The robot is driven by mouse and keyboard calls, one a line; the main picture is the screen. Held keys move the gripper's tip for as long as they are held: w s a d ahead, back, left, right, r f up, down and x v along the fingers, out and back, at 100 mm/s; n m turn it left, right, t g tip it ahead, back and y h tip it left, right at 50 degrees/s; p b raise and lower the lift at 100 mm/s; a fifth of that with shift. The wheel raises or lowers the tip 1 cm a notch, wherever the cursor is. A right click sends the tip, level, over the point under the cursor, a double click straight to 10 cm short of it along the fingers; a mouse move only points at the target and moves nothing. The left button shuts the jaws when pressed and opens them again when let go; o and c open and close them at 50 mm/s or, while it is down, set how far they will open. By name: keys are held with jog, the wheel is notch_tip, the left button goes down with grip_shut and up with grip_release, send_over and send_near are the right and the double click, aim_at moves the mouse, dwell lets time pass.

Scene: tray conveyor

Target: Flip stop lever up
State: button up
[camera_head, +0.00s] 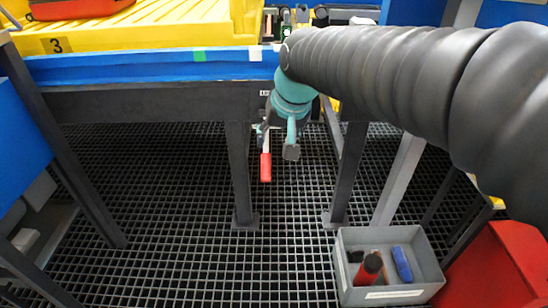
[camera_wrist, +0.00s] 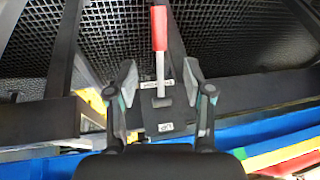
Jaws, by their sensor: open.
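The stop lever has a red handle (camera_head: 265,167) and a metal shaft, and it hangs down below the conveyor's side beam. In the wrist view the red handle (camera_wrist: 159,28) points to the picture's top, with the shaft running to a dark bracket plate (camera_wrist: 165,108). My gripper (camera_head: 277,140) is just above the handle in the head view. In the wrist view my gripper (camera_wrist: 159,78) is open, one finger on each side of the shaft, with gaps and nothing held.
The dark conveyor beam (camera_head: 150,103) and its leg (camera_head: 240,170) stand close to the lever. A grey bin (camera_head: 435,262) with a red and a blue item stands on the grating at lower right. A red box (camera_head: 500,265) is beside it. Yellow trays (camera_head: 180,25) lie above.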

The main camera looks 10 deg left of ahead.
aim_at(267, 165)
jog(key=b+x, duration=0.2)
jog(key=x, duration=1.1)
jog(key=shift+f, duration=0.4)
grip_shut()
